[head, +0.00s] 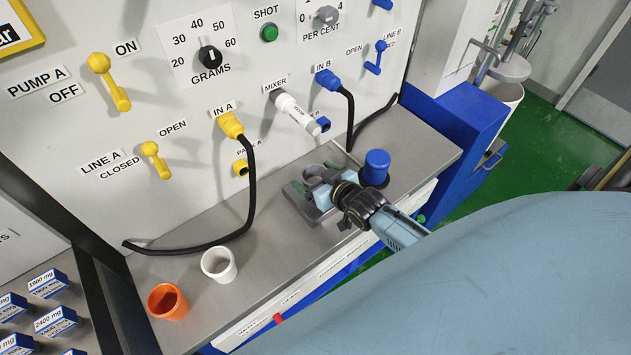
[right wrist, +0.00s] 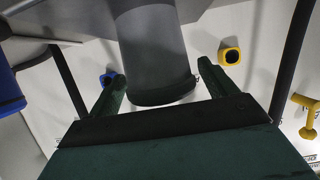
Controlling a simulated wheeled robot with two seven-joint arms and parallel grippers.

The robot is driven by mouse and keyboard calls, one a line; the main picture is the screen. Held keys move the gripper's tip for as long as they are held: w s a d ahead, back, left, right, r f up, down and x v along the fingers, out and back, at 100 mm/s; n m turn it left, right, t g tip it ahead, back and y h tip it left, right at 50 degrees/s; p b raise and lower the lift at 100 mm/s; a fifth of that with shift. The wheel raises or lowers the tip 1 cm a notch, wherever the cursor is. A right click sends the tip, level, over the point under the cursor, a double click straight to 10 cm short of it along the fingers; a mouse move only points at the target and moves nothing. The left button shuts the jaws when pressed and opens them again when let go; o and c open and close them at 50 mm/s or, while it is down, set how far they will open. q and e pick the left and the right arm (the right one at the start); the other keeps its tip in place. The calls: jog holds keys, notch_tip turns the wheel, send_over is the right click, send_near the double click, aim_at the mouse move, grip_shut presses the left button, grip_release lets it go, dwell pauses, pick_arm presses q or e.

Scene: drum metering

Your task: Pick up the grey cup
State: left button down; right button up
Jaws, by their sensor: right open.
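The grey cup (head: 315,171) stands on the steel ledge below the panel, partly hidden by my right gripper (head: 313,190) in the head view. In the right wrist view, the cup (right wrist: 152,45) is a grey cylinder with its rim between the two spread fingers of my right gripper (right wrist: 170,85). The fingers are open, one on each side of the cup, with a gap visible on both sides. My left gripper is not in view.
A blue cup (head: 376,167) stands close to the right of my right gripper. A white cup (head: 219,265) and an orange cup (head: 168,302) stand on the ledge (head: 270,262) at the left. Black cables hang from the yellow plug (head: 230,125) and blue plug (head: 327,79).

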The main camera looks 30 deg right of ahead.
jog(key=shift+x, duration=0.95)
jog(key=shift+r, duration=0.1)
jog(key=c, duration=1.2)
jog(key=shift+r, duration=0.1)
